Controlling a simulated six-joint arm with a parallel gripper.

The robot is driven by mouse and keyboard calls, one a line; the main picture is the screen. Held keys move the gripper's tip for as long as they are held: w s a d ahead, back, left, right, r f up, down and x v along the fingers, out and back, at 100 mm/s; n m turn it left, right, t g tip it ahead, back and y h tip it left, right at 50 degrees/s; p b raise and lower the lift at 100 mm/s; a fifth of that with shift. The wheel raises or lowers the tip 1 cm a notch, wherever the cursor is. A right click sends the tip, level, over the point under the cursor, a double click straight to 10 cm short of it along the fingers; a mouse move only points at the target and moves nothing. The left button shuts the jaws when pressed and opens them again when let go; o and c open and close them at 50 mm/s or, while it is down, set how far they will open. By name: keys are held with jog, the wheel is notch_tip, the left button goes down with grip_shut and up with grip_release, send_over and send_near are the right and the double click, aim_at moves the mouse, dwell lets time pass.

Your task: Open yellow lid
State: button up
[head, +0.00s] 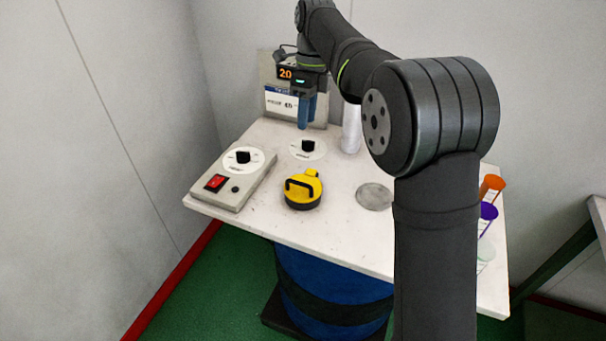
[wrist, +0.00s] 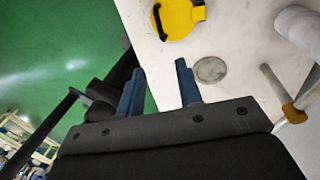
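The yellow lid (head: 310,181) is round, with a black bar handle, and sits over a black lower rim at the middle of the white table. The yellow lid also shows at the top of the wrist view (wrist: 183,17), partly cut off by the frame edge. My gripper (head: 305,124) points down with its blue fingers over the back of the table, behind the lid and apart from it. In the wrist view my gripper (wrist: 160,82) has its two blue fingers spread, with nothing between them.
A control box (head: 224,190) with a red switch is on the left. A white disc with black knob (head: 320,153), a white cylinder (head: 351,138) and a digital scale (head: 275,104) stand behind. A grey disc (head: 374,196) lies right of the lid.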

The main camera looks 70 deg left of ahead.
send_over(304, 179)
jog(key=s+d, duration=0.2)
jog(key=d, duration=0.2)
jog(key=f, duration=1.6)
jog(key=shift+s+d+f, duration=0.15)
jog(key=shift+s+f, duration=0.05)
jog(key=shift+f, duration=0.15)
jog(key=shift+c, duration=0.4)
grip_shut()
